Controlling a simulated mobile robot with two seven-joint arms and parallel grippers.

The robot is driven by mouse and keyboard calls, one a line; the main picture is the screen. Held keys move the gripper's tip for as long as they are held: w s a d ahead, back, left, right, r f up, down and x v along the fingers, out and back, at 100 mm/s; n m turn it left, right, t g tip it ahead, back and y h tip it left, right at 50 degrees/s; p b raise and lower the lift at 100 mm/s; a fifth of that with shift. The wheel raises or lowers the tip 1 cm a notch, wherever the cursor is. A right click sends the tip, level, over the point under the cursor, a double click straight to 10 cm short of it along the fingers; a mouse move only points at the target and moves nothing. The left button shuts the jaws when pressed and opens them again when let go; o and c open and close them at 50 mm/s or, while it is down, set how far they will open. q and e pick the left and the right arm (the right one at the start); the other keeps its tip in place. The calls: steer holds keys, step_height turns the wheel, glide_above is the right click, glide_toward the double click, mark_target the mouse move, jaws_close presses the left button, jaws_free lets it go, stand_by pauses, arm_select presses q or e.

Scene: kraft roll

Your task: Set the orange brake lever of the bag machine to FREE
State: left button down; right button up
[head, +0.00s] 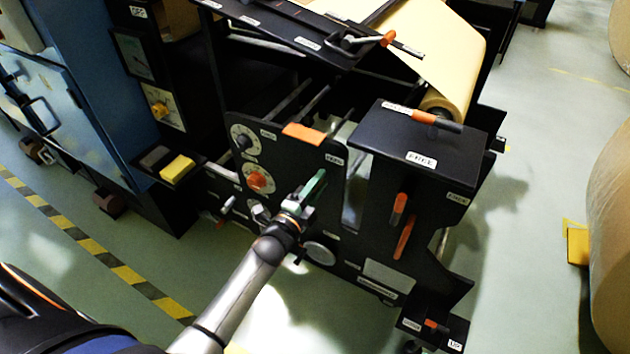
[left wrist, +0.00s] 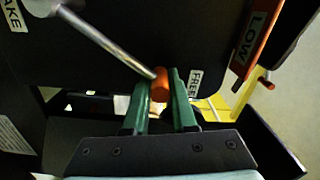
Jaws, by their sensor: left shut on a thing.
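The bag machine (head: 370,240) has a black side panel with several controls. My left gripper (head: 308,192), with green fingers, is at the front of this panel. In the left wrist view the brake lever is a metal rod (left wrist: 110,38) with an orange end (left wrist: 160,84). My left gripper is shut on that orange end, one finger on each side. A label reading FREE (left wrist: 195,84) is close beside the right finger. A partly cut label ending in AKE (left wrist: 12,16) is at the top left. In the head view my gripper hides the lever. My right gripper is not in view.
Right of my gripper are orange handles (head: 405,238) on the black housing. An orange-red knob (head: 258,181) is close on the left. An orange bar by a LOW label (left wrist: 258,45) is at the upper right of the wrist view. Green floor is clear at front.

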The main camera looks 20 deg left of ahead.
arm_select(q)
steer(key=shift+a+f, duration=0.25)
steer(key=shift+f, duration=0.1)
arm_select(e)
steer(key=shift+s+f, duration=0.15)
arm_select(q)
steer(key=c, duration=1)
jaws_free()
steer(key=shift+o, duration=1.2)
steer(key=shift+d+r, duration=0.15)
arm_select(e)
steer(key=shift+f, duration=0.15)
arm_select(q)
steer(key=shift+s, duration=0.1)
steer(key=s+a+p, duration=0.1)
steer(key=s, duration=1.1)
steer(key=shift+s+p, duration=0.15)
steer(key=shift+p, duration=0.15)
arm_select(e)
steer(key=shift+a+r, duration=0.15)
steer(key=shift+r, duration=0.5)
